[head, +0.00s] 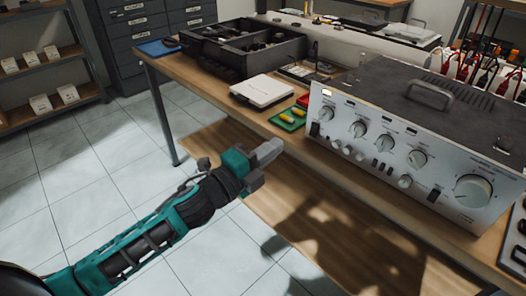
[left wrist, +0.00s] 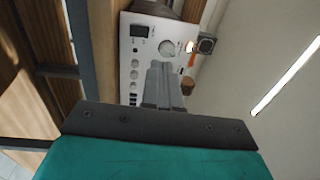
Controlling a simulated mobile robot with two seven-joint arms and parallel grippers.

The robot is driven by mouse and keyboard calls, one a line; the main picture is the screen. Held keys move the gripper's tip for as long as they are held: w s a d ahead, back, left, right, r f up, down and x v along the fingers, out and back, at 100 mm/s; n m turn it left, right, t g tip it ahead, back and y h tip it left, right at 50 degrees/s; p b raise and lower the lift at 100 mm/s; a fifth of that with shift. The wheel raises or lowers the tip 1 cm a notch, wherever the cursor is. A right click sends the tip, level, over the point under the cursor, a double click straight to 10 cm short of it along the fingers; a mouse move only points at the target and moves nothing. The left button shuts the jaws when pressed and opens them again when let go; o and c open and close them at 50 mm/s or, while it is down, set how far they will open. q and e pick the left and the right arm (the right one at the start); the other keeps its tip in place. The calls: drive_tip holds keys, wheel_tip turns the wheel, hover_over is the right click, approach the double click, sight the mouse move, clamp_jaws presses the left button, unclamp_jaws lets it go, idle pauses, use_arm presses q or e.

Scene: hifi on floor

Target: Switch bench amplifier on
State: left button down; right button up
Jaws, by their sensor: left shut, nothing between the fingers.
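The bench amplifier (head: 400,145) stands on the wooden bench at the right of the head view. Its silver front has several knobs, a large dial (head: 473,190) at the right, a dark switch (head: 314,129) at the left end and another dark switch (head: 434,195) beside the dial. My left gripper (head: 270,150) is shut and empty, left of the amplifier's front and apart from it. In the left wrist view its closed fingers (left wrist: 159,85) overlap a pale panel (left wrist: 127,60) with a dial; I cannot tell whether this is the amplifier. My right gripper is not in view.
Left of the amplifier are a green tray (head: 287,120) with yellow items, a white flat box (head: 262,91) and a black divided crate (head: 243,45). Red and black leads (head: 485,65) hang behind it. The tiled floor (head: 90,170) at the left is clear.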

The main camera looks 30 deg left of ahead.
use_arm(q)
drive_tip(key=shift+v, duration=1)
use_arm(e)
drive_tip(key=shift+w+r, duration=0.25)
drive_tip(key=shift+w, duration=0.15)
use_arm(q)
drive_tip(key=shift+r, duration=0.2)
drive_tip(key=s+d+f+n+g+y+p, duration=0.3)
drive_tip(key=s+f+n+g+p, duration=0.3)
drive_tip(key=s+f+n, duration=0.9)
drive_tip(key=n+y+p, duration=0.1)
drive_tip(key=n, duration=0.3)
drive_tip(key=shift+f+g, duration=0.3)
drive_tip(key=shift+g, duration=0.1)
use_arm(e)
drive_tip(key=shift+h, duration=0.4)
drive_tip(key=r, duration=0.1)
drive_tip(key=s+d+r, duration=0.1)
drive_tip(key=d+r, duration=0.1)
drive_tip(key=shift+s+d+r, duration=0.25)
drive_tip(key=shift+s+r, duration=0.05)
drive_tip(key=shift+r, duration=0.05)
